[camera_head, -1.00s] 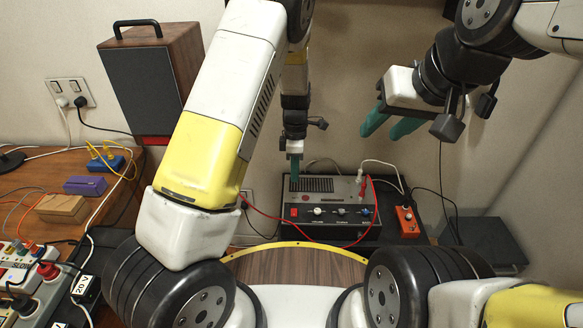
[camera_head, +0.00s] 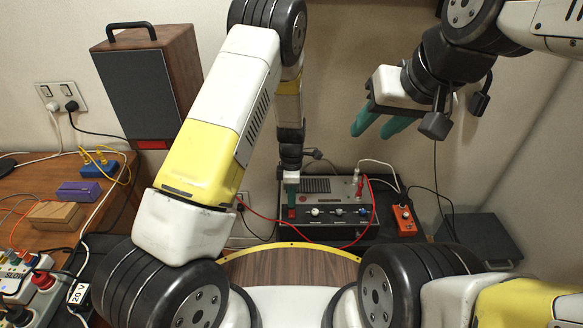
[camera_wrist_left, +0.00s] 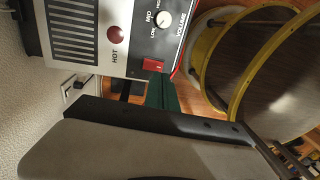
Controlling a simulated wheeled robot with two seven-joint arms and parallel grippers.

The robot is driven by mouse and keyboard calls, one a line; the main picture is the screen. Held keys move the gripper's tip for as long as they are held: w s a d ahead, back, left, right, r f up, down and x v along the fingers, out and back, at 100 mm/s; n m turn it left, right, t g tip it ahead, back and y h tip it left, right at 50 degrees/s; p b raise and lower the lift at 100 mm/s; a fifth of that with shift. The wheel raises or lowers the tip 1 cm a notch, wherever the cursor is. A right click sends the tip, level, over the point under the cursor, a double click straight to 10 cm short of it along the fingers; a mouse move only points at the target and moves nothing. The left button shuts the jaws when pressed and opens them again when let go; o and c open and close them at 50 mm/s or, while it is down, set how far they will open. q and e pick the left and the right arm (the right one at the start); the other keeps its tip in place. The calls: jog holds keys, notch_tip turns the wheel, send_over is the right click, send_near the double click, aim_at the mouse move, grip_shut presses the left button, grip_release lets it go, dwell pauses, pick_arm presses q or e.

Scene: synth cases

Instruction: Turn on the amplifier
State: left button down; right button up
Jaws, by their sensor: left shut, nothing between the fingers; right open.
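The amplifier (camera_head: 330,226) is a grey box with a grille on top and knobs along its front panel. Its red rocker switch (camera_head: 292,213) is at the panel's left end. The switch shows clearly in the left wrist view (camera_wrist_left: 153,64), beside a volume knob and a red "HOT" lamp (camera_wrist_left: 116,35). My left gripper (camera_head: 292,198) is shut and empty, its green fingers pointing down just above the switch. In the left wrist view the fingertips (camera_wrist_left: 156,82) lie close to the switch; I cannot tell if they touch. My right gripper (camera_head: 373,131) is open and empty, high above the amplifier's right side.
An orange pedal box (camera_head: 404,220) stands right of the amplifier, with cables around. The desk at left holds a purple block (camera_head: 78,192), a wooden block (camera_head: 58,214) and plugs. A dark box (camera_head: 475,240) is at right.

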aim_at(291, 216)
pick_arm(q)
jog(key=f, duration=0.5)
jog(key=shift+s, duration=0.25)
jog(key=shift+s+f, duration=0.2)
jog(key=shift+w, duration=0.1)
jog(key=shift+w+r, duration=0.25)
jog(key=shift+w, duration=0.65)
